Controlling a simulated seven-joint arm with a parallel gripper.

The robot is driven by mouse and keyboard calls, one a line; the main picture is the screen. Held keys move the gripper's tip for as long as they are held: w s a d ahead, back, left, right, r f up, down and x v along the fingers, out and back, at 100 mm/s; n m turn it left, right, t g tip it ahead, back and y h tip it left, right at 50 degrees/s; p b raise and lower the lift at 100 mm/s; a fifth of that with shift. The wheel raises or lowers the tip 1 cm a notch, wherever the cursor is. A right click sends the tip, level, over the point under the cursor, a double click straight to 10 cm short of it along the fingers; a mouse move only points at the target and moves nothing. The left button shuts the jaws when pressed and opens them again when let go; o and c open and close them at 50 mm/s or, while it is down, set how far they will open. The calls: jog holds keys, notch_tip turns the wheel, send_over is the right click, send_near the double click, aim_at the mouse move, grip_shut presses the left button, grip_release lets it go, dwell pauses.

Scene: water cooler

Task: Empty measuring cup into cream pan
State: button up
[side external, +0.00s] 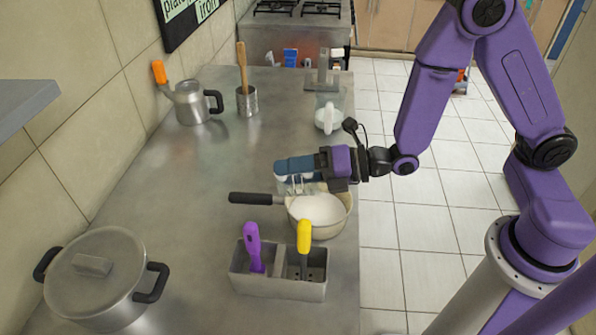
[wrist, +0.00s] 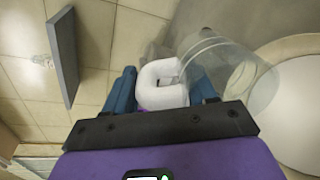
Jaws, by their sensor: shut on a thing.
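My gripper (side external: 280,167) is shut on the white handle (wrist: 160,85) of the clear measuring cup (wrist: 228,72). In the side view the cup (side external: 300,187) is small and partly hidden under my blue fingers, at the far rim of the cream pan (side external: 320,213). The cup looks tilted in the wrist view, with its body to the right of the fingers and close to the pan (wrist: 298,110). I cannot tell whether it holds anything. The pan sits on the counter with its black handle pointing left, and its inside looks pale and plain.
A grey two-part holder (side external: 278,288) with a purple-handled and a yellow-handled tool stands just in front of the pan. A lidded pot (side external: 95,280) is at front left. A clear container with a white part (side external: 328,117) stands farther back. The counter's middle left is free.

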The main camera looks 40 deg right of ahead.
jog(key=shift+w+a+r+h, duration=0.15)
jog(key=shift+a+h, duration=0.1)
jog(key=shift+h, duration=0.05)
jog(key=shift+w+a+g+h, duration=0.35)
jog(key=shift+a+g+h, duration=0.05)
jog(key=shift+g+h, duration=0.45)
jog(key=shift+w+a+g+h, duration=0.1)
jog(key=shift+a+g+h, duration=0.05)
jog(key=shift+g+h, duration=0.15)
jog(key=shift+w+a+g+h, duration=0.2)
jog(key=shift+a+g+h, duration=0.05)
jog(key=shift+g+h, duration=0.3)
jog(key=shift+w, duration=0.1)
jog(key=shift+w+a+f+g+h, duration=0.1)
jog(key=shift+a+f+g+h, duration=0.15)
jog(key=shift+g+h, duration=0.4)
jog(key=shift+h, duration=0.35)
jog(key=shift+w+f+g, duration=0.1)
jog(key=shift+f+g, duration=0.1)
jog(key=shift+g, duration=0.05)
